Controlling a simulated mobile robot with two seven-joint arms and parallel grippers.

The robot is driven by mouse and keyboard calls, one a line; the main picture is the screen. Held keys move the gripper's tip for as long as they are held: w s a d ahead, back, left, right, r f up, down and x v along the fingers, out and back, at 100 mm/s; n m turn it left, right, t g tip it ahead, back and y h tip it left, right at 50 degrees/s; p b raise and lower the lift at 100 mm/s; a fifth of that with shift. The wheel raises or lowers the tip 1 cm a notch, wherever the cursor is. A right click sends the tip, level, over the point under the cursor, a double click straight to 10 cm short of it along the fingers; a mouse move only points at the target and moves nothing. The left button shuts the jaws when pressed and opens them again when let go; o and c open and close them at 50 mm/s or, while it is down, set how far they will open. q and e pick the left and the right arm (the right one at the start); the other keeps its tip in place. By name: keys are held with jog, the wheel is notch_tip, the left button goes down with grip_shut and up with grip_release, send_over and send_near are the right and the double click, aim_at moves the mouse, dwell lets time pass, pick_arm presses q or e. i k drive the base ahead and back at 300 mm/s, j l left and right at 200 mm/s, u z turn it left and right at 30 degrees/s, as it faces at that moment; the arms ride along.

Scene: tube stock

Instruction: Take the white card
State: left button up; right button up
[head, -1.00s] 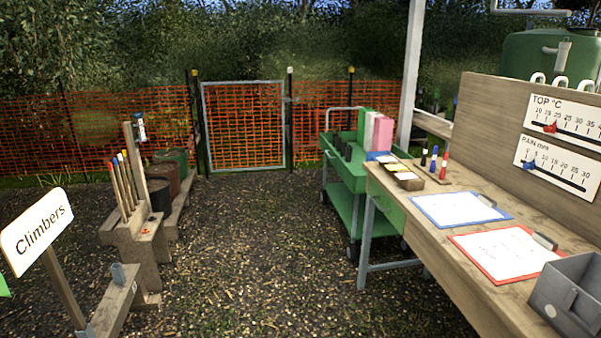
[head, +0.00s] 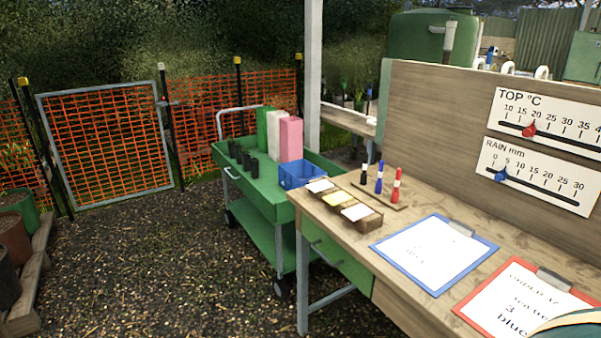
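A small wooden card holder (head: 370,226) stands at the near left end of the wooden bench, with its cards in separate compartments. The two pale cards are too small to tell apart in shade. Neither of my grippers shows in the head view.
Pens (head: 379,178) stand upright in a rack behind the cards. A blue clipboard (head: 438,254) and a red clipboard (head: 520,299) lie to the right. A green trolley (head: 255,193) with a blue crate (head: 300,173) adjoins the bench's left end. Gravel ground at left is open.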

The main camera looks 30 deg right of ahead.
aim_at(317, 187)
jog(key=i, duration=0.85)
jog(key=i+z, duration=0.1)
jog(key=i, duration=0.7)
jog(key=i+j, duration=0.15)
jog(key=i, duration=0.7)
jog(key=i+j+z, duration=0.1)
jog(key=i, duration=0.7)
jog(key=i+z, duration=0.15)
jog(key=z, duration=1.55)
